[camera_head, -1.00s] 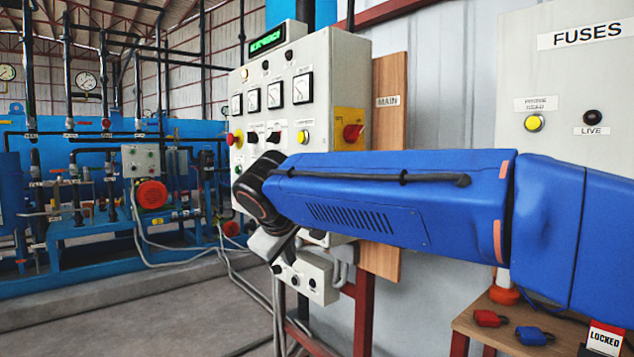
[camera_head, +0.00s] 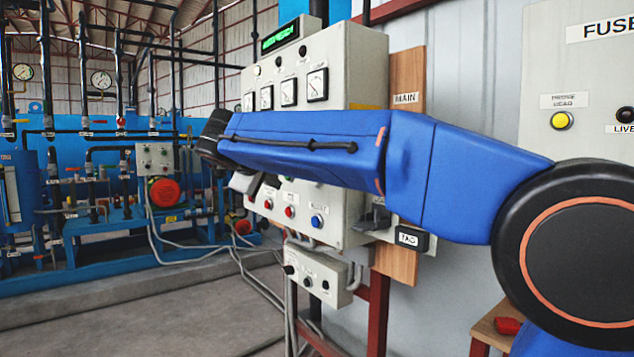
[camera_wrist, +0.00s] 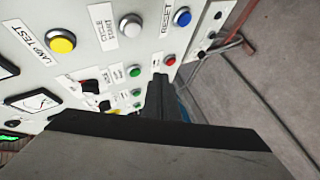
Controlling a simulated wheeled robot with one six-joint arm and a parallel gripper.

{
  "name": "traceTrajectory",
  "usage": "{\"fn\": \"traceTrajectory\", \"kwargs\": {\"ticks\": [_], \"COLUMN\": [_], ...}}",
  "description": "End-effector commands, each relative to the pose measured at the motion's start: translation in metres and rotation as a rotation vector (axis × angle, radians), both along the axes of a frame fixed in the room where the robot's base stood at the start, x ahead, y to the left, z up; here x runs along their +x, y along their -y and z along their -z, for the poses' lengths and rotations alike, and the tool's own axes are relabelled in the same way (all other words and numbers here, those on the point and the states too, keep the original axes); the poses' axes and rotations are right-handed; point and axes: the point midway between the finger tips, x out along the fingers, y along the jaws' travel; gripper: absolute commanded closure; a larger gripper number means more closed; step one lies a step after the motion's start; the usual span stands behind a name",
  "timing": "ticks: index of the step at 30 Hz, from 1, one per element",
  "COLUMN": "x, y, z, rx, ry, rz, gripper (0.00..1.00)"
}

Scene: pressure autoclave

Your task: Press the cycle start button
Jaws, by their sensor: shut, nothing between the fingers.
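The cycle start button (camera_wrist: 131,26) is white and round, with a CYCLE START label beside it on the grey control panel (camera_wrist: 80,70) in the wrist view. It sits between the yellow lamp test button (camera_wrist: 62,42) and the blue reset button (camera_wrist: 182,17). My gripper (camera_wrist: 160,82) is shut and empty, its dark fingers below the white button in the picture, near a red button (camera_wrist: 170,60). I cannot tell how far the tips are from the panel.
In the head view the blue button (camera_head: 317,221) shows below my arm. A TAG box (camera_head: 411,239) juts out at the panel's right. A small switch box (camera_head: 312,276) hangs below. The fuses cabinet (camera_head: 562,75) is at right. Open floor (camera_head: 190,310) lies at lower left.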

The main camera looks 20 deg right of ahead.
Motion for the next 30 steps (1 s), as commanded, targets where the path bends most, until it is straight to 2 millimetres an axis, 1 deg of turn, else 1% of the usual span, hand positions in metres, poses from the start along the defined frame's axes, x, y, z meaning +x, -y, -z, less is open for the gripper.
{"fn": "traceTrajectory", "kwargs": {"ticks": [7,11,24,30], "x": [0.0,0.003,0.018,0.024], "y": [0.003,0.011,0.06,0.076], "z": [0.0,0.0,0.001,0.001], "rx": [0.001,0.002,0.002,0.001], "ry": [-0.001,-0.001,-0.001,-0.001], "rz": [0.001,0.003,0.004,0.002], "gripper": [1.0,1.0,1.0,1.0]}}
